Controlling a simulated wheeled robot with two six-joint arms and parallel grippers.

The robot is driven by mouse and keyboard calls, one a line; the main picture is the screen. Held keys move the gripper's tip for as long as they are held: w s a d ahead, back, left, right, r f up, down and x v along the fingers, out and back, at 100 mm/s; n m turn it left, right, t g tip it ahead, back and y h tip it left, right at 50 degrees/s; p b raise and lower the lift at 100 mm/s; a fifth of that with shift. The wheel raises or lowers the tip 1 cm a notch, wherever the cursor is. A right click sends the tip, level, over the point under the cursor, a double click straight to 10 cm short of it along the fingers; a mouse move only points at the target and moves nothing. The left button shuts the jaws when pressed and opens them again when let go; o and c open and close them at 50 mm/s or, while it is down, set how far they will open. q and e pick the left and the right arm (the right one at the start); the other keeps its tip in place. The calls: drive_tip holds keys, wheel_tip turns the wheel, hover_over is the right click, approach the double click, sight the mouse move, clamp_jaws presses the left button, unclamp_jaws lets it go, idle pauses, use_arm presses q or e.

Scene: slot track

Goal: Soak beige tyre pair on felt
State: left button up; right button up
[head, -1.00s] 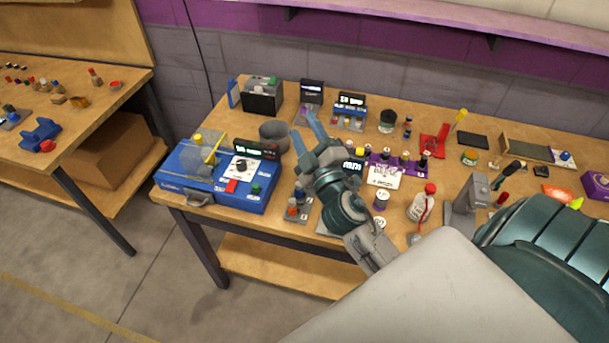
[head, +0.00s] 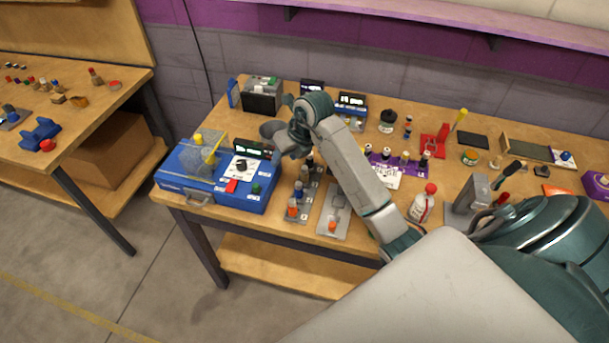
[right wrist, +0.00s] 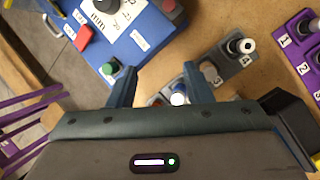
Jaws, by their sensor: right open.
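My right gripper (head: 280,142) is above the gap between the blue console and the grey numbered rack in the head view; its fingers are hard to make out there. In the right wrist view the gripper (right wrist: 160,75) is open and empty, fingers apart above the grey rack (right wrist: 212,84). A blue peg with a white top (right wrist: 178,99) stands between the fingers, farther down. A dark piece with a pale end (right wrist: 243,46) is on the rack near label 4. I cannot single out a beige tyre pair or the felt. My left gripper is not in view.
The blue console (head: 215,195) with dial and buttons stands at the table's left. A purple rack (head: 385,165) with small pieces and a white bottle (head: 423,205) stand to the right. A grey plate (head: 335,225) lies near the front edge. My right forearm crosses the table's middle.

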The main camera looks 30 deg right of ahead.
sight(305, 167)
drive_tip(key=d+f+h+b, duration=0.1)
drive_tip(key=d+f+g+b, duration=0.1)
drive_tip(key=d+f+b, duration=0.1)
drive_tip(key=s+d+f+m+g+h+b, duration=0.1)
drive_tip(key=d+f+b, duration=0.1)
drive_tip(key=shift+f+h, duration=0.1)
drive_tip(key=shift+h, duration=0.2)
drive_tip(key=f, duration=0.1)
drive_tip(key=f+p, duration=0.1)
drive_tip(key=f, duration=0.1)
drive_tip(key=f+p, duration=0.1)
drive_tip(key=shift+w+d+f, duration=0.15)
drive_tip(key=shift+w+d, duration=0.05)
drive_tip(key=shift+w, duration=0.1)
drive_tip(key=shift+w+f, duration=0.1)
drive_tip(key=shift+f, duration=0.25)
drive_tip(key=shift+c, duration=0.5)
clamp_jaws()
